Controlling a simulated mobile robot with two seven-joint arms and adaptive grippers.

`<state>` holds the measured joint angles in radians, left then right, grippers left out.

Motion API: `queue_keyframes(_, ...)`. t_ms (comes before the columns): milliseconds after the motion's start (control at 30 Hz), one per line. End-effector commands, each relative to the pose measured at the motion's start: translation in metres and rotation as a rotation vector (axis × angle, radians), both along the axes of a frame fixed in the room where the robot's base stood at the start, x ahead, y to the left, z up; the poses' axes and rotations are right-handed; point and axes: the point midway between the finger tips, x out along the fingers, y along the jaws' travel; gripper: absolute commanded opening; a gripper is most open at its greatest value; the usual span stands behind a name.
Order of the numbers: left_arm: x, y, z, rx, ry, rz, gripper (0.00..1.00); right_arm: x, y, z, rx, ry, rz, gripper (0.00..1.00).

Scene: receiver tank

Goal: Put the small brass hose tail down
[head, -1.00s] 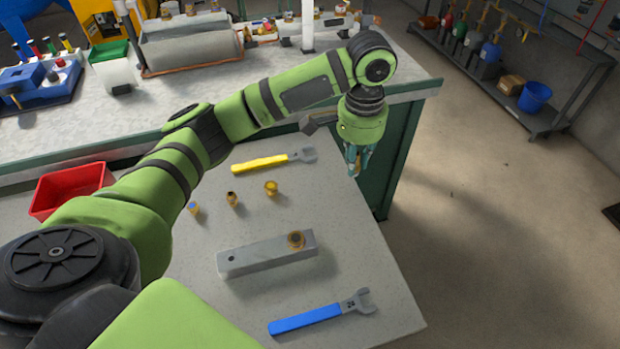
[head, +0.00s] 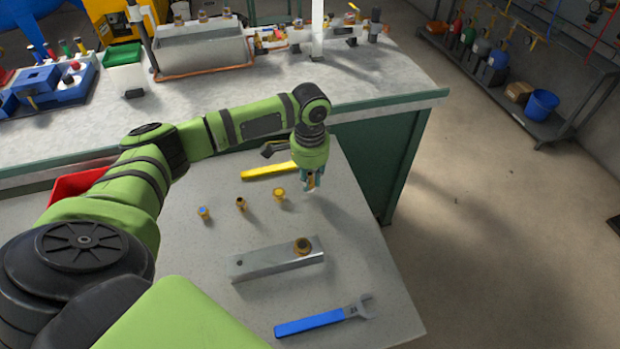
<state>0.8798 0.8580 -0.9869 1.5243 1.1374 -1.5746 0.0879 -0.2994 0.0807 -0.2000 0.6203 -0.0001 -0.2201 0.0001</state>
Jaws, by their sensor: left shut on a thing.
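My left gripper (head: 309,184) points down over the back right part of the grey table, just right of the row of brass fittings. It is shut on a small brass piece (head: 311,181), the hose tail as far as I can tell. Most of that piece is hidden between the fingers. I cannot tell whether it touches the table. On the table to the left stand a fitting with a blue top (head: 203,213), a small dark-mouthed brass fitting (head: 241,204) and a yellow-brass fitting (head: 279,195). My right gripper is out of view.
A grey metal block (head: 277,262) with a brass ring fitting (head: 302,246) lies nearer. A blue wrench (head: 318,320) lies at the front. A yellow wrench (head: 268,172) lies behind, partly covered by my gripper. A red bin (head: 78,184) is at left. The table's right side is clear.

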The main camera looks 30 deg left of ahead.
Motion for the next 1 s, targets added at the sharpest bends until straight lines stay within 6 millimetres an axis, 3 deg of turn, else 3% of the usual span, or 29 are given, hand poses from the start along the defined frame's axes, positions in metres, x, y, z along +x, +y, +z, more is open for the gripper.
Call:
queue_keyframes(133,0.000,0.000,-0.012,0.000,0.000,0.001,0.00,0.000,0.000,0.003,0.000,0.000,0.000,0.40)
queue_keyframes(500,0.000,-0.001,-0.016,0.000,-0.001,0.001,0.00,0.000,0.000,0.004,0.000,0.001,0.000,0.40)
queue_keyframes(533,0.000,0.000,-0.016,0.000,-0.001,0.001,0.34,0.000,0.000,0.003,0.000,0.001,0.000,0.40)
queue_keyframes(567,0.000,0.000,-0.016,0.000,-0.001,0.001,0.46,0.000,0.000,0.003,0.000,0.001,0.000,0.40)
queue_keyframes(1000,0.001,0.000,-0.009,0.001,-0.003,0.000,0.46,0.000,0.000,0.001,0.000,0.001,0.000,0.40)
